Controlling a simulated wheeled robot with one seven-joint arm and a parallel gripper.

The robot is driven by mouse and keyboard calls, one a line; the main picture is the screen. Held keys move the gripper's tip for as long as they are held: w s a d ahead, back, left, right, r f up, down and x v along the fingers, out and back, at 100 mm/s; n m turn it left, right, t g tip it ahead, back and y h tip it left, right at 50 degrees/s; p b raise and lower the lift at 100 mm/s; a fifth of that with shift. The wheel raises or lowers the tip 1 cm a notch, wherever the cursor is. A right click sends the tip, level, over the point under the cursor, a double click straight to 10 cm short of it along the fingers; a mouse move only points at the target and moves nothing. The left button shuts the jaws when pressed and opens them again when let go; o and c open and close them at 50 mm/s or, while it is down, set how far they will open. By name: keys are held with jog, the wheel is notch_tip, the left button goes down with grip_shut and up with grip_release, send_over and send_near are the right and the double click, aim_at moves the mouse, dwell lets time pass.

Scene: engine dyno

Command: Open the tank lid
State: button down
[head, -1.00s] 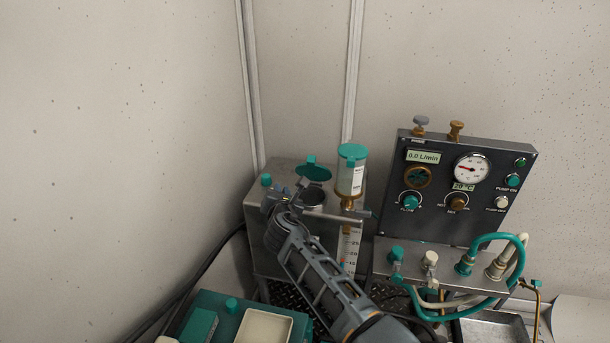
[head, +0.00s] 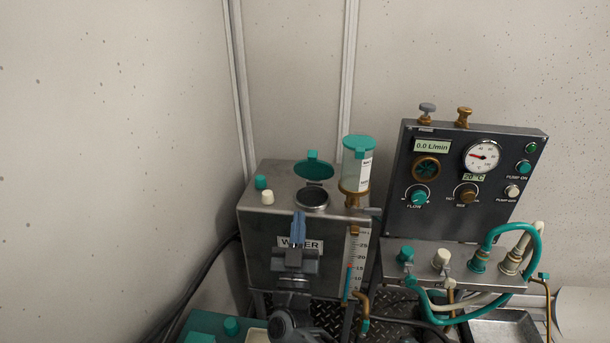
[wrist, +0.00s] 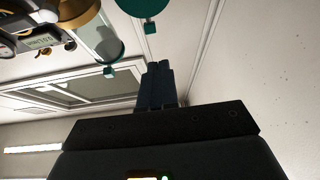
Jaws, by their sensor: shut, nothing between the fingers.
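The metal water tank (head: 262,222) stands in the corner with a round filler opening (head: 312,198) on its top. Its round teal tank lid (head: 314,168) is tilted up behind the opening, which shows uncovered and dark inside. My gripper (head: 299,222) is in front of the tank, pointing up, with its fingers shut and empty. It appears apart from the lid and covers part of the tank's label. In the wrist view my gripper (wrist: 157,70) is seen with its fingers together, and a teal disc (wrist: 140,5), likely the lid, shows at the top edge.
A clear cylinder with a teal cap (head: 358,150) stands right of the opening. The dark control panel (head: 465,180) with gauge, knobs and hoses is further right. A teal knob (head: 261,182) and a white knob (head: 267,197) sit on the tank's left.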

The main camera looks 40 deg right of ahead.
jog(key=m+g, duration=0.1)
jog(key=p, duration=0.2)
send_near(312, 159)
jog(key=shift+h, duration=0.4)
jog(key=x, duration=0.6)
jog(key=shift+w+d, duration=0.3)
jog(key=shift+d, duration=0.05)
